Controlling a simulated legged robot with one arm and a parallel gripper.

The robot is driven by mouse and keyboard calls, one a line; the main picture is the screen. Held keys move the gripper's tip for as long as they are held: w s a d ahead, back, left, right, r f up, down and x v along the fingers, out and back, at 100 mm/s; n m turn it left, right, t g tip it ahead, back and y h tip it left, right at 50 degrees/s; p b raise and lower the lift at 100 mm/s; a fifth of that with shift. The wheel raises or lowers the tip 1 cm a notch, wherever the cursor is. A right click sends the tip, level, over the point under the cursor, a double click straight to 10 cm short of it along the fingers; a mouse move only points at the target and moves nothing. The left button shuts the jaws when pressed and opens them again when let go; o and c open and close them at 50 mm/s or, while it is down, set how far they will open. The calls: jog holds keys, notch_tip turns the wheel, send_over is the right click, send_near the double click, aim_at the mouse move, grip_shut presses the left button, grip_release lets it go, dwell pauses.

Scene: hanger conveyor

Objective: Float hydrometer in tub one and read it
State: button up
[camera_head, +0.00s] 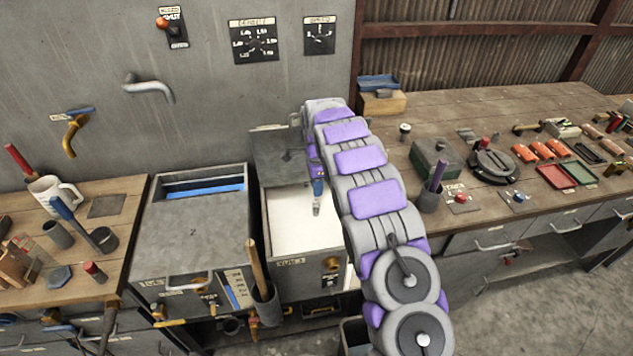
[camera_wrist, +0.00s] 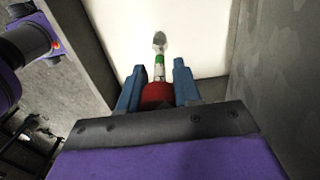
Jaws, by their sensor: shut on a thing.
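My gripper (camera_wrist: 158,72) has blue fingers shut on the red part of a slim object, which looks like the hydrometer (camera_wrist: 159,58). It has a green band and a pale, rounded grey end pointing away from the gripper. In the head view my gripper (camera_head: 317,187) is over the open tub with white contents (camera_head: 267,220), and the hydrometer's pale end (camera_head: 316,208) hangs below the fingers. I cannot tell whether this end touches the white surface. The label on the tub's front is too small to read surely. No scale reading can be made out.
A second tub (camera_head: 195,228) with a grey lid and blue contents stands to the left. A wooden handle in a dark holder (camera_head: 265,298) rises before the tubs. Tool-covered benches flank them. Dials (camera_head: 253,41) hang on the wall. Tub walls stand close around the gripper.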

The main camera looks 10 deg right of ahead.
aim_at(317, 202)
jog(key=shift+f+b, duration=0.4)
jog(key=shift+f, duration=7.65)
jog(key=o, duration=1.8)
jog(key=shift+r, duration=0.15)
jog(key=shift+r+p, duration=1.1)
jog(key=shift+r, duration=3.25)
jog(key=shift+s, duration=0.1)
